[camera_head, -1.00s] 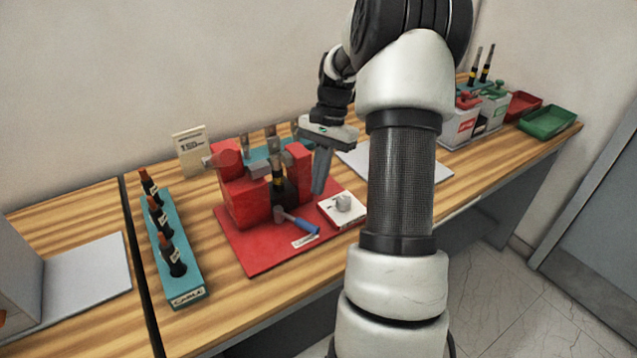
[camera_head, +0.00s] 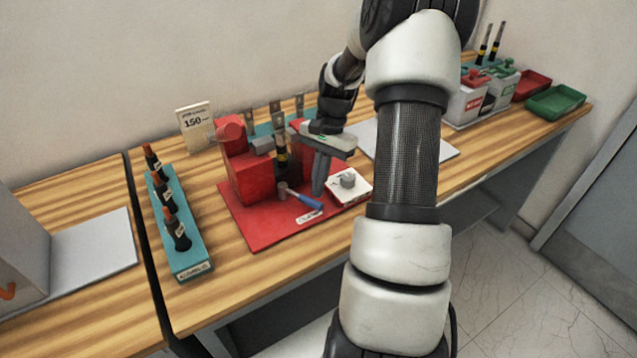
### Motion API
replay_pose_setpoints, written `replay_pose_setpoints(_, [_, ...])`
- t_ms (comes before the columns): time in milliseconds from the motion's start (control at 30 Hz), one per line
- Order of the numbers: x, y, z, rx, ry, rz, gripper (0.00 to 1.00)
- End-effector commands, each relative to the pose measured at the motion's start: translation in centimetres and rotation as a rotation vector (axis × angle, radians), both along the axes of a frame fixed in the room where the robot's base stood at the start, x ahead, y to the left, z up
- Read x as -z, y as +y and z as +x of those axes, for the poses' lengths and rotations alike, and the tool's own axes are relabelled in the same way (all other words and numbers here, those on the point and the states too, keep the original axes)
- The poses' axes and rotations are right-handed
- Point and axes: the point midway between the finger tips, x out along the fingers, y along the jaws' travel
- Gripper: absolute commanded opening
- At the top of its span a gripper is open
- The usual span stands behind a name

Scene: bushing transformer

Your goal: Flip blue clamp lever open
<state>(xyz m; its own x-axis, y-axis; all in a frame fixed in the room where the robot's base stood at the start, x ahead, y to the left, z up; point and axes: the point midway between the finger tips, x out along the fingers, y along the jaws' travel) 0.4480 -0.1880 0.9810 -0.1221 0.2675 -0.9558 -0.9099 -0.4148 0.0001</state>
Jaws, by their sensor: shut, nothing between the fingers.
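A clamp lever with a blue handle (camera_head: 308,202) and a grey head lies low at the front of the red fixture (camera_head: 255,176), above the red base plate (camera_head: 262,233). A dark bushing part (camera_head: 282,160) stands between the fixture's red blocks. My gripper (camera_head: 318,190) points down just right of the lever, in front of the right red block. Its fingers are together and hold nothing. The fingertips look close to the blue handle, but I cannot tell whether they touch it.
A white square piece with a grey knob (camera_head: 348,181) sits right of my gripper. A teal rack (camera_head: 182,240) with several dark bushings stands at the left. A sign (camera_head: 195,125) stands behind. Red (camera_head: 525,87) and green (camera_head: 556,101) trays are at the far right.

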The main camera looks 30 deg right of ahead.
Motion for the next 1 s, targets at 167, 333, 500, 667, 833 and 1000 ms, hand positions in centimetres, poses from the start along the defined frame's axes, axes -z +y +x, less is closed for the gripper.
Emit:
replay_pose_setpoints(167, [0.0, 0.3, -0.3, 0.039, 0.0, 0.0, 0.0])
replay_pose_setpoints(333, [0.0, 0.5, -0.4, 0.061, 0.001, 0.0, 0.0])
replay_pose_setpoints(500, [0.0, 0.8, -0.7, 0.103, 0.0, -0.001, 0.0])
replay_pose_setpoints(667, [0.0, 1.5, -1.2, 0.185, 0.0, 0.0, 0.0])
replay_pose_setpoints(833, [-0.1, 2.7, -1.9, 0.328, 0.001, -0.001, 0.0])
replay_pose_setpoints(1000, [-0.1, 4.2, -2.5, 0.489, 0.001, 0.0, 0.0])
